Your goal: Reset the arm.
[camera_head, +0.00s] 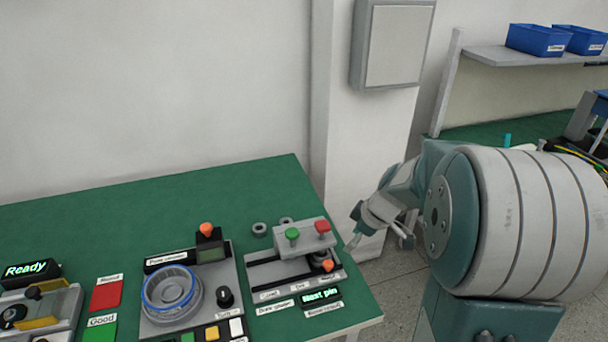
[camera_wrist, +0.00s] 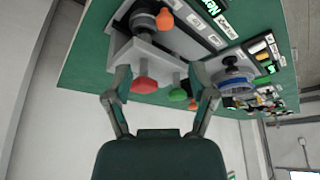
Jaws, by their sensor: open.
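My gripper (camera_head: 376,222) shows in the head view just off the right edge of the green bench. My arm comes in from the right. In the wrist view my gripper (camera_wrist: 160,93) has its two fingers spread apart, with nothing between the tips. A grey fixture with a red knob (camera_head: 323,227) and a green knob (camera_head: 292,234) stands on the bench, left of my gripper.
A wall pillar with a grey box (camera_head: 393,45) stands behind my gripper. Blue bins (camera_head: 537,39) sit on a shelf.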

